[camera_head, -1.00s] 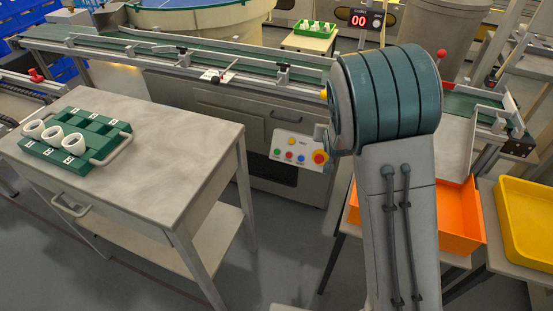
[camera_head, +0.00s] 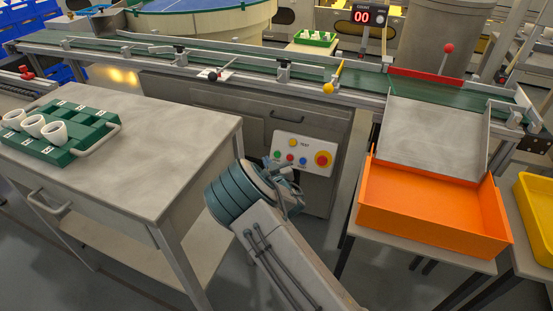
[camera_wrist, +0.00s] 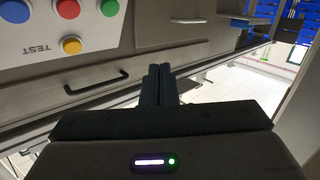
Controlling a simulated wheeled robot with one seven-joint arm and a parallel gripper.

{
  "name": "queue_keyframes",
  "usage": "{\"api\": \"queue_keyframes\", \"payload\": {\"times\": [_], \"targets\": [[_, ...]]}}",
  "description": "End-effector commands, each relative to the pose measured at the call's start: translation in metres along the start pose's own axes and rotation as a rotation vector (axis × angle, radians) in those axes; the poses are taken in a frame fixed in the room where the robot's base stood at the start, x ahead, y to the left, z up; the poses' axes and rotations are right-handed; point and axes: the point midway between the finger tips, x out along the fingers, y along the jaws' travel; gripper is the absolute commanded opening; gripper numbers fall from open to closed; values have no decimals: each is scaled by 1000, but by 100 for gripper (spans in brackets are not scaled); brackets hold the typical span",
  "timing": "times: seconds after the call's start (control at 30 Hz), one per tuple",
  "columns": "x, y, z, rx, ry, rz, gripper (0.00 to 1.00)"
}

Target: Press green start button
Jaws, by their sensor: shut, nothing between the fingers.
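The green start button (camera_head: 277,154) is at the left of the lower row on a pale control panel (camera_head: 308,143) on the conveyor's front. It also shows at the top of the wrist view (camera_wrist: 109,7), where the panel appears upside down. My gripper (camera_wrist: 160,70) is shut and empty. In the wrist view its fingertips lie to the right of the green button and below it in the picture, apart from it. In the head view my wrist is just in front of the panel's lower left, and the fingers are hard to make out.
Next to the green button are a small red button (camera_wrist: 68,8), a blue one (camera_wrist: 15,10) and a yellow one (camera_wrist: 71,45). A large red knob (camera_head: 323,159) is at the panel's right. A grey table (camera_head: 170,160) stands left; an orange bin (camera_head: 430,220) stands right.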

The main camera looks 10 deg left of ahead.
Motion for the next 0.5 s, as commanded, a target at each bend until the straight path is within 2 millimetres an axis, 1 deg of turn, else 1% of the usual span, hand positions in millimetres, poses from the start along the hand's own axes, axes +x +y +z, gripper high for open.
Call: {"api": "queue_keyframes", "payload": {"times": [0.37, 0.5], "targets": [[1, -1, 1, -2, 2, -3, 0], [5, 3, 6, -2, 2, -2, 0]]}}
